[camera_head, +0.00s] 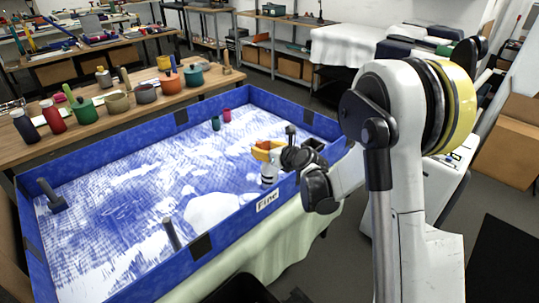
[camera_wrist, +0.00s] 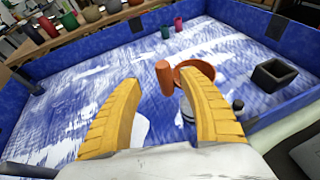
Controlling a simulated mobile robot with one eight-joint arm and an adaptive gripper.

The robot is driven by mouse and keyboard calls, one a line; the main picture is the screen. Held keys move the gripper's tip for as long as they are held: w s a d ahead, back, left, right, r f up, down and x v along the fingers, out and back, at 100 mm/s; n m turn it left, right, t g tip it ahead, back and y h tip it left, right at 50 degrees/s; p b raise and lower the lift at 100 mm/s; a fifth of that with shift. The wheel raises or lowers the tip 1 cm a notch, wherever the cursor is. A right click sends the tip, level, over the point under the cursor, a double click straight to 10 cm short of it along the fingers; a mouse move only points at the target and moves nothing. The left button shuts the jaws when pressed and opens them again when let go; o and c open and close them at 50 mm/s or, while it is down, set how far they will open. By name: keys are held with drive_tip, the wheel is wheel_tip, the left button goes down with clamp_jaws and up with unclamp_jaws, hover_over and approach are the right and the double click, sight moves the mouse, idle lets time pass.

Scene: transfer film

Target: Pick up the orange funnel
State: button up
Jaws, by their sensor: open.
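The orange funnel (camera_wrist: 195,69) is in the wrist view just beyond my fingers, its wide round rim at the right. An orange cylindrical part (camera_wrist: 164,77) stands beside it at the left; I cannot tell if it is the spout. A white and dark cylinder (camera_wrist: 187,110) is partly hidden below it by the right finger. My gripper (camera_wrist: 157,80) is open and empty, its two yellow fingers spread on either side of the orange part. In the head view my gripper (camera_head: 262,148) is low over the right side of the blue-walled tray (camera_head: 95,277), and hides much of the funnel.
A black open box (camera_wrist: 273,74) stands to the right. A red cup (camera_head: 227,115) and a green cup (camera_head: 216,124) stand at the tray's far side. Dark posts (camera_head: 171,234) stand near its walls. A wooden table (camera_head: 150,110) with pots and bottles is behind.

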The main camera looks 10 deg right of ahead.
sight(261, 145)
drive_tip(key=x, duration=0.2)
drive_tip(key=b+x, duration=0.1)
drive_tip(key=x, duration=0.1)
drive_tip(key=b+x, duration=0.1)
drive_tip(key=shift+w+d, duration=0.15)
drive_tip(key=shift+w, duration=0.4)
drive_tip(key=shift+r, duration=0.1)
clamp_jaws()
